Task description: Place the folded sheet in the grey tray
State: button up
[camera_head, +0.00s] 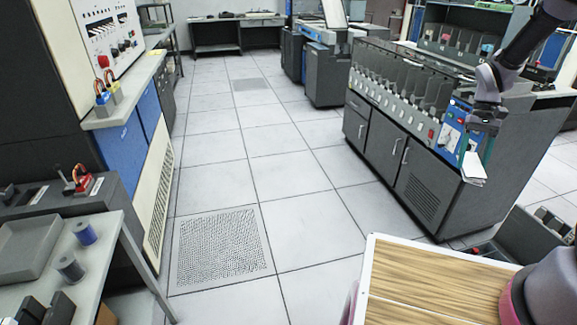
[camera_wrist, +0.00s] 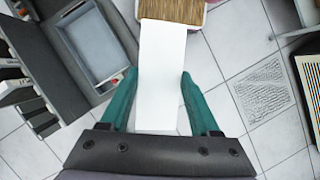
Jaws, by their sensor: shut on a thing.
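The folded sheet (camera_wrist: 162,60) is a white flat strip between the teal fingers of my gripper (camera_wrist: 158,78). My gripper is shut on it, and the sheet sticks out past the fingertips. In the head view the sheet (camera_head: 474,169) hangs below my gripper (camera_head: 476,148), in front of the end of the dark card machine. A shallow grey tray (camera_head: 22,248) lies on the bench at the far left, well away from my gripper. A grey, deeper tray-like box (camera_wrist: 68,44) shows at the upper left of the wrist view.
The dark card machine (camera_head: 380,148) stands beside my gripper. Spools (camera_head: 84,233) stand near the left tray. A red padlock (camera_head: 80,179) sits on a dark box behind it. The tiled floor (camera_head: 262,182) between bench and machine is clear.

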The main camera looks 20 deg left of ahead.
aim_at(24, 251)
jog(key=i+j+u, duration=0.1)
jog(key=u, duration=0.35)
jog(key=i+j+u, duration=0.2)
jog(key=u, duration=0.3)
jog(key=i+j+u, duration=0.15)
jog(key=u, duration=0.3)
jog(key=i+u, duration=0.2)
jog(key=u, duration=0.3)
jog(key=i+u, duration=0.2)
jog(key=u, duration=0.25)
jog(key=i+u, duration=0.15)
jog(key=u, duration=0.35)
jog(key=i+l+u, duration=0.15)
jog(key=u, duration=0.3)
jog(key=i+l+u, duration=0.1)
jog(key=l+u, duration=0.2)
jog(key=u, duration=0.2)
